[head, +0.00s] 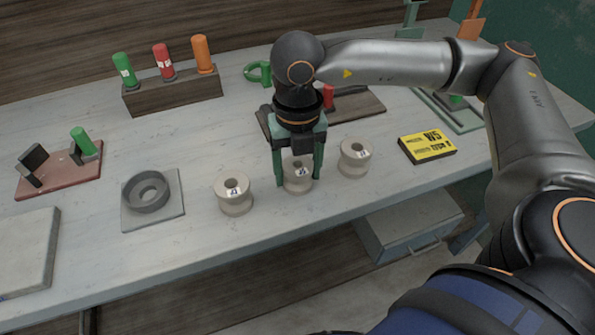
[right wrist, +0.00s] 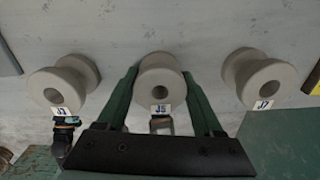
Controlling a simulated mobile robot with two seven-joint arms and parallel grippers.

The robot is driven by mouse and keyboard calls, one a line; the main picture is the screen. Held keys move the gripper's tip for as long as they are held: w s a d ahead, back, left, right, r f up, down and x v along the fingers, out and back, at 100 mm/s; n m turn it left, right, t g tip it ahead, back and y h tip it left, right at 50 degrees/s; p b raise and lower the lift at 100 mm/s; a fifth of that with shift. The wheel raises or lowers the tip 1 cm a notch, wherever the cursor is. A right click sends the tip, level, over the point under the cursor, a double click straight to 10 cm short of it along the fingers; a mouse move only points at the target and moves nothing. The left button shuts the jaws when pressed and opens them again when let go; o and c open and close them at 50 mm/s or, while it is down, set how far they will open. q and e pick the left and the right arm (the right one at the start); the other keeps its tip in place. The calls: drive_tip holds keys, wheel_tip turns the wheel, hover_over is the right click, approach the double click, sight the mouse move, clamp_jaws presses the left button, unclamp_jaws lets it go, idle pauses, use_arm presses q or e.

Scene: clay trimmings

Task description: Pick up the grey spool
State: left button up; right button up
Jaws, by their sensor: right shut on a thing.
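Three alike pale grey spools stand in a row near the front edge of the workbench. The left spool (head: 234,197) shows in the right wrist view (right wrist: 56,88) with a label that looks like J3. The middle spool (head: 297,177), labelled J5, also shows in the right wrist view (right wrist: 163,82). The right spool (head: 355,160), labelled J7, is in the right wrist view too (right wrist: 262,80). My right gripper (head: 298,181) points down and is shut on the middle spool, one green finger on each side. I cannot tell any gap under that spool. My left gripper is not in view.
A grey ring on a square plate (head: 172,217) lies left of the spools. A yellow box (head: 427,147) lies to the right. A wooden block (head: 173,96) with coloured handles stands behind. The bench's front edge (head: 300,236) is close to the spools.

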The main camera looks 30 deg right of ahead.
clamp_jaws()
drive_tip(key=shift+r, duration=0.15)
